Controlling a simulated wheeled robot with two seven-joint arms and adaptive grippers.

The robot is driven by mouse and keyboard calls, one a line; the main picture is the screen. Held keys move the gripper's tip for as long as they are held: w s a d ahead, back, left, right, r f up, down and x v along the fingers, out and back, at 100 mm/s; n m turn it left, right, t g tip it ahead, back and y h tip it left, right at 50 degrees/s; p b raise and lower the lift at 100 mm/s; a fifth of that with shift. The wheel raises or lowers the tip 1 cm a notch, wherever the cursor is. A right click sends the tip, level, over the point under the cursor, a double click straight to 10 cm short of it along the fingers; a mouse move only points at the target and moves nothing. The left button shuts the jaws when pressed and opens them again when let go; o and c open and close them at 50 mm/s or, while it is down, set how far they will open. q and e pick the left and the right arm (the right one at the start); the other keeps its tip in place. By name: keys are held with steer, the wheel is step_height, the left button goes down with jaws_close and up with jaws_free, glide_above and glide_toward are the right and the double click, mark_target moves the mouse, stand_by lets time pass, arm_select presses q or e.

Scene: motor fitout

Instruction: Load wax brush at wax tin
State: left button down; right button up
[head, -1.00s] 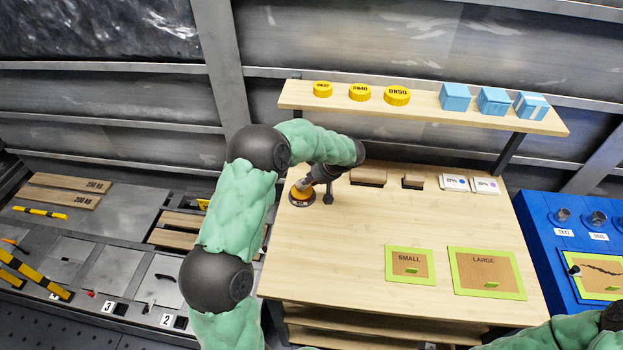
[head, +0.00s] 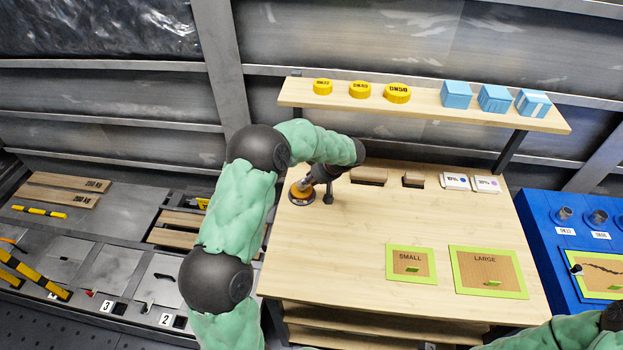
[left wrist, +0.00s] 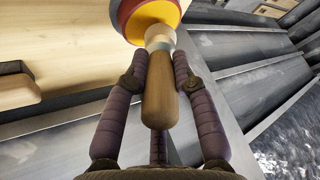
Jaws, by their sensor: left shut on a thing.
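The wax tin (head: 299,197), round with an orange-yellow face and a dark rim, stands at the back left of the wooden bench. My left gripper (head: 317,180) is beside it, low over the bench. In the left wrist view, my left gripper (left wrist: 159,62) is shut on the wooden handle of the wax brush (left wrist: 160,100). The brush's pale metal collar points at the orange face of the tin (left wrist: 160,14). The bristles are hidden, so I cannot tell whether they touch the wax. My right gripper is out of view.
The bench top (head: 330,250) is clear at front left. Brown blocks (head: 369,176) and white labelled boxes (head: 470,183) line its back. SMALL (head: 427,263) and LARGE (head: 518,283) green-framed pads lie front right. A shelf (head: 425,110) with yellow caps and blue boxes overhangs the back.

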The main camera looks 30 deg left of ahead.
arm_select(q)
steer(key=shift+f+b, duration=0.4)
steer(key=shift+b, duration=0.05)
stand_by(0.5)
steer(key=shift+s+f+b, duration=0.15)
steer(key=shift+f+b, duration=0.05)
steer(key=shift+b, duration=0.4)
stand_by(2.5)
steer(key=shift+r+p, duration=0.75)
steer(key=shift+r, duration=2.95)
steer(key=shift+f, duration=0.1)
